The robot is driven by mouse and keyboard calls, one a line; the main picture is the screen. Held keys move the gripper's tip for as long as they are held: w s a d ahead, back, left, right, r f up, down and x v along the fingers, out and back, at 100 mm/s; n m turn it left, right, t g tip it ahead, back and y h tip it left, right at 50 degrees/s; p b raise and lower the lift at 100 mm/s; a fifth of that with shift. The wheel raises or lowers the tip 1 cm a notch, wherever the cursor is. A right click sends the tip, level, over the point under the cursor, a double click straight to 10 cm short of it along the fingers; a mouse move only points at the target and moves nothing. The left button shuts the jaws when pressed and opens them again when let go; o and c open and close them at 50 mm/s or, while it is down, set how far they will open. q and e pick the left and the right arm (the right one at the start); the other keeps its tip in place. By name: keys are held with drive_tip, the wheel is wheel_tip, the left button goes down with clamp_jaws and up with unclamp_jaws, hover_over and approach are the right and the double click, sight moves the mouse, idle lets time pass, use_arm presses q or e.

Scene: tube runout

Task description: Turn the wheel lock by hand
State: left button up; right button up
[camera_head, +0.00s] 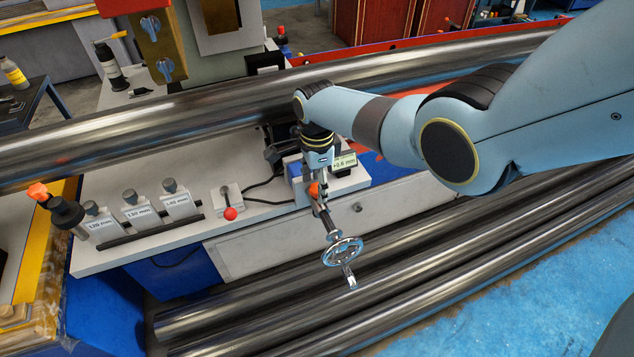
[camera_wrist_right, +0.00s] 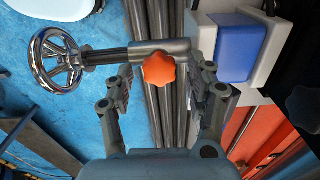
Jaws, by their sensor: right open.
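An orange star-shaped knob (camera_head: 314,189), which looks like the wheel lock, sits on the shaft of a chrome handwheel (camera_head: 343,251) at the bench's front edge. My right gripper (camera_head: 319,172) points down over the knob. In the right wrist view the orange knob (camera_wrist_right: 158,69) lies between the open fingers, with a visible gap on each side. The chrome handwheel (camera_wrist_right: 57,60) is at the left there, joined to the knob's mount by a dark shaft (camera_wrist_right: 105,56). Whether the fingertips reach knob depth is hard to tell. My left gripper is out of view.
A gauge with a small display (camera_head: 344,161) stands close beside the gripper. A red-ball lever (camera_head: 230,213) and several labelled blocks (camera_head: 137,208) are farther left on the bench (camera_head: 262,222). A long steel tube (camera_head: 150,125) crosses behind; more tubes (camera_head: 240,310) lie below in front.

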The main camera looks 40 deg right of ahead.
drive_tip(key=shift+r+p, duration=0.35)
drive_tip(key=shift+r, duration=2.4)
